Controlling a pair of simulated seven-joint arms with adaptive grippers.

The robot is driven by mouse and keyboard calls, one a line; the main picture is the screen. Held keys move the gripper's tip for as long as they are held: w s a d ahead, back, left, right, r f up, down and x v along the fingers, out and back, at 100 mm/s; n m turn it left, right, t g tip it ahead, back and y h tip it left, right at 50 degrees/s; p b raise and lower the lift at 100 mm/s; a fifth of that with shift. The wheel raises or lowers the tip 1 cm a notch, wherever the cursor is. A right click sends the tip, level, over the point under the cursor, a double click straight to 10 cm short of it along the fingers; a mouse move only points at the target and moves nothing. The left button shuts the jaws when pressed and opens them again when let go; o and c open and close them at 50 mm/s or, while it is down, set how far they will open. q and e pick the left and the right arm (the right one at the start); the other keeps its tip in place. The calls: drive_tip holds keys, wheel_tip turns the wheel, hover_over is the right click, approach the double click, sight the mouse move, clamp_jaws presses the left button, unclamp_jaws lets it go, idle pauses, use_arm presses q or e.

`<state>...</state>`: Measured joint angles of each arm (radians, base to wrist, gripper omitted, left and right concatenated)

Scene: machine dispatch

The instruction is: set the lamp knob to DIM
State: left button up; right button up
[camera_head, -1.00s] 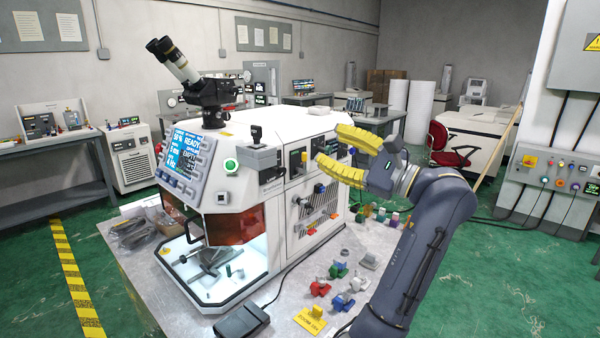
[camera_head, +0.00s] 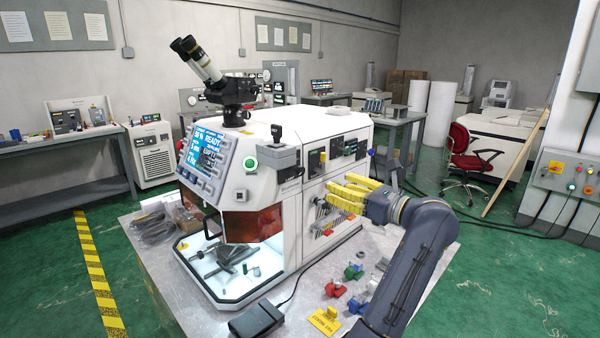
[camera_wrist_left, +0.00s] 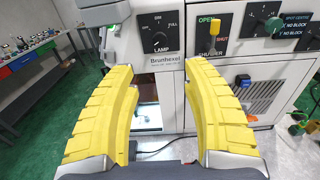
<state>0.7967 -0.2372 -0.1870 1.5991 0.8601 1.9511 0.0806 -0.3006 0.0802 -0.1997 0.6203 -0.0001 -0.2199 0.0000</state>
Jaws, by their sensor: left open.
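The lamp knob (camera_wrist_left: 160,41) is a round black knob on a dark panel marked LAMP, with position marks around its top, on the white machine. It is ahead of the gap between my fingers in the left wrist view and apart from them. Its pointer is too small to read surely. In the head view the dark lamp panel (camera_head: 291,173) is on the machine's near corner; the knob itself is not clear there. My left gripper (camera_wrist_left: 166,98), with yellow ribbed fingers, is open and empty. In the head view it (camera_head: 345,192) is beside the machine's right side. My right gripper is not in view.
A shutter lever (camera_wrist_left: 213,44) and a dark green knob (camera_wrist_left: 270,25) are right of the lamp panel. A blue-capped knob (camera_wrist_left: 243,80) sticks out lower. Small coloured parts (camera_head: 353,272) lie on the table (camera_head: 300,305), with a black pedal (camera_head: 257,319) at its front.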

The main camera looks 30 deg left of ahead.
sight(302, 172)
use_arm(q)
drive_tip(key=x, duration=1.5)
drive_tip(key=shift+o, duration=0.2)
drive_tip(key=shift+d, duration=0.1)
clamp_jaws()
drive_tip(key=shift+f, duration=0.1)
